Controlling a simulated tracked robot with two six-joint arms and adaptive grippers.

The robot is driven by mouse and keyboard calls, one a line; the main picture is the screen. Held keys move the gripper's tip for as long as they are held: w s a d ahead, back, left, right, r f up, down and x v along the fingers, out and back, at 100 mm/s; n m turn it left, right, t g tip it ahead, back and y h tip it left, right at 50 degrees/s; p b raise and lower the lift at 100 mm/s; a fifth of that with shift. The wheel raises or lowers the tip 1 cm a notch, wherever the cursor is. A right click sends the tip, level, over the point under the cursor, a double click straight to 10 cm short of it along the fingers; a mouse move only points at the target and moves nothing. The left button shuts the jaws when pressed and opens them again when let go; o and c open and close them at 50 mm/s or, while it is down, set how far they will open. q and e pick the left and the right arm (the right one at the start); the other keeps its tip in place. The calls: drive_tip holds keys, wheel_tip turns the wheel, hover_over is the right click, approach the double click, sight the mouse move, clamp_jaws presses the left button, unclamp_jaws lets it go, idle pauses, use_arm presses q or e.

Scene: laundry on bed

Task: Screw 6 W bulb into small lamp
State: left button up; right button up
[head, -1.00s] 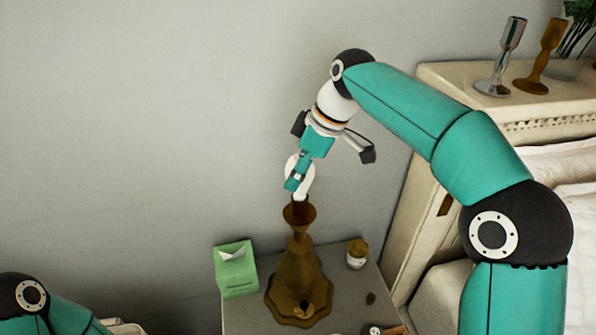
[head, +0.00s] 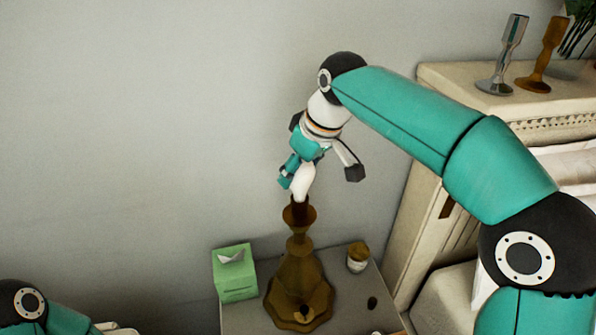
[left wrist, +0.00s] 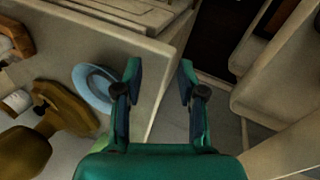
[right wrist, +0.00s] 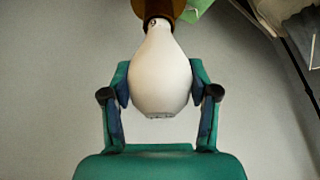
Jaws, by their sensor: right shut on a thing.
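The white bulb (head: 303,182) stands at the top of the brown lamp (head: 300,270), its base at the lamp's socket. How deep it sits cannot be told. My right gripper (head: 294,178) is shut on the bulb from above. In the right wrist view the bulb (right wrist: 160,72) is between the two fingers, with its narrow end against the brown socket (right wrist: 158,10). My left gripper (left wrist: 160,72) is open and empty in the left wrist view. In the head view only part of my left arm shows, at the bottom left.
The lamp stands on a nightstand (head: 243,318) with a green tissue box (head: 235,272) on its left and a small jar (head: 358,257) on its right. A dresser (head: 480,104) holding two candlesticks stands at the right. In the left wrist view a blue dish (left wrist: 95,85) shows.

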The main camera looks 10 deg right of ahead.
drive_tip(key=shift+m+h, duration=0.3)
drive_tip(key=shift+m, duration=0.3)
drive_tip(key=shift+m+t+h, duration=0.3)
drive_tip(key=shift+m+h, duration=0.3)
drive_tip(key=shift+m, duration=1.1)
drive_tip(key=shift+m+h, duration=0.7)
drive_tip(key=shift+m, duration=1)
drive_tip(key=m+h+p, duration=0.1)
drive_tip(key=m, duration=0.2)
drive_tip(key=shift+f, duration=0.1)
